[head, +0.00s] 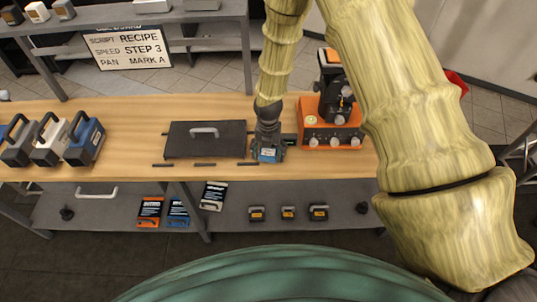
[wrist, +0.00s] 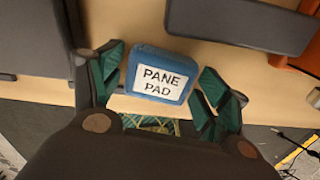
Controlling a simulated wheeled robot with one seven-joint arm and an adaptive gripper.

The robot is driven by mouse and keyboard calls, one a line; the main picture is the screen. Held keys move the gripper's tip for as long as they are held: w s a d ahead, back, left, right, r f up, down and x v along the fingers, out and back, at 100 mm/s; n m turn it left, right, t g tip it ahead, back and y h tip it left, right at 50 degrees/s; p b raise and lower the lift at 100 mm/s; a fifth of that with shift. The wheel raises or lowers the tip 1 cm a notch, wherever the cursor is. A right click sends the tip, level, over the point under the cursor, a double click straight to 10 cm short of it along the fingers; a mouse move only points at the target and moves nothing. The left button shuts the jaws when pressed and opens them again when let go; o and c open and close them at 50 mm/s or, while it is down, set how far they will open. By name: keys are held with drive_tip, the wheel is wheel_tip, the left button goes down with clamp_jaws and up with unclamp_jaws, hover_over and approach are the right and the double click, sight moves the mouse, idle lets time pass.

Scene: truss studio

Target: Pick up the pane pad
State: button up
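The pane pad (wrist: 161,75) is a small blue block with a white label reading PANE PAD. In the wrist view it lies on the wooden table between the green-tipped fingers of my gripper (wrist: 160,88). The fingers are spread, with a gap visible on each side of the pad. In the head view the pad (head: 268,154) shows at the front part of the table, right under my gripper (head: 268,146), which hides part of it.
A dark case with a light handle (head: 205,139) lies just left of the pad. An orange device (head: 331,125) stands to the right. Several handled boxes (head: 50,140) sit at the table's left. A lower shelf (head: 260,195) holds small items. Bare wood (head: 140,115) shows between boxes and case.

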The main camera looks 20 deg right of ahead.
sight(269, 154)
drive_tip(key=c, duration=0.4)
drive_tip(key=shift+r, duration=0.2)
drive_tip(key=shift+r+b, duration=0.7)
drive_tip(key=shift+r, duration=0.15)
drive_tip(key=shift+s+r+b, duration=0.4)
drive_tip(key=shift+r+b, duration=0.15)
drive_tip(key=shift+r, duration=0.1)
drive_tip(key=s+r+b, duration=0.1)
drive_tip(key=s+b, duration=0.3)
drive_tip(key=s, duration=1.1)
drive_tip(key=shift+r, duration=0.3)
drive_tip(key=shift+s+d, duration=0.1)
drive_tip(key=shift+o, duration=1.3)
drive_tip(key=c, duration=0.3)
